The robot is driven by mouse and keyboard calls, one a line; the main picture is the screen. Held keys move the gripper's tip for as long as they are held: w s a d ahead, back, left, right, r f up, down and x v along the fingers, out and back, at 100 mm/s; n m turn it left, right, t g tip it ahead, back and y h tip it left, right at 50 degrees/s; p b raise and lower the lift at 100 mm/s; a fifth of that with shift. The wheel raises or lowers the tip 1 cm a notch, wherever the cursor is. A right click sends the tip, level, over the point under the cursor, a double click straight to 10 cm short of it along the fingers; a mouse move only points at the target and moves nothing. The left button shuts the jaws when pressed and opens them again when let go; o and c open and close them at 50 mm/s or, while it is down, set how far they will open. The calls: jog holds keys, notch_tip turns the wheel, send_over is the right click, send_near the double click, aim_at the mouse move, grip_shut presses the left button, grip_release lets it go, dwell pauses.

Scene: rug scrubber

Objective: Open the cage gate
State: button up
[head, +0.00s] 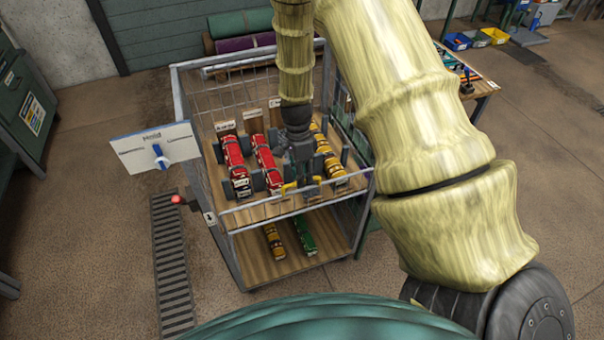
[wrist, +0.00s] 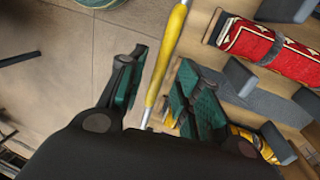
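The cage (head: 180,100) is a grey wire-mesh frame with wooden shelves. Its gate rail (head: 245,205) runs across the front of the upper shelf, and a yellow grip section (head: 289,188) sits near its middle. My gripper (head: 303,180) is over the front of the upper shelf, at the yellow section; it hides part of the rail. In the wrist view, the fingers of my gripper (wrist: 160,85) are apart, and the yellow-and-white bar (wrist: 165,60) passes between them. I see a gap on both sides of the bar, so it does not look clamped.
Red rolled rugs (head: 236,164) and a yellow roll (head: 328,150) lie on the upper shelf between grey dividers. Rolls lie on the lower shelf (head: 290,262). A white sign with a blue knob (head: 155,148) stands left. A floor grate (head: 170,260) is front left; a workbench (head: 482,90) is right.

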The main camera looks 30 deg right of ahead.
jog(key=shift+s+f, duration=0.1)
jog(key=shift+f, duration=0.15)
grip_shut()
jog(key=shift+a, duration=0.1)
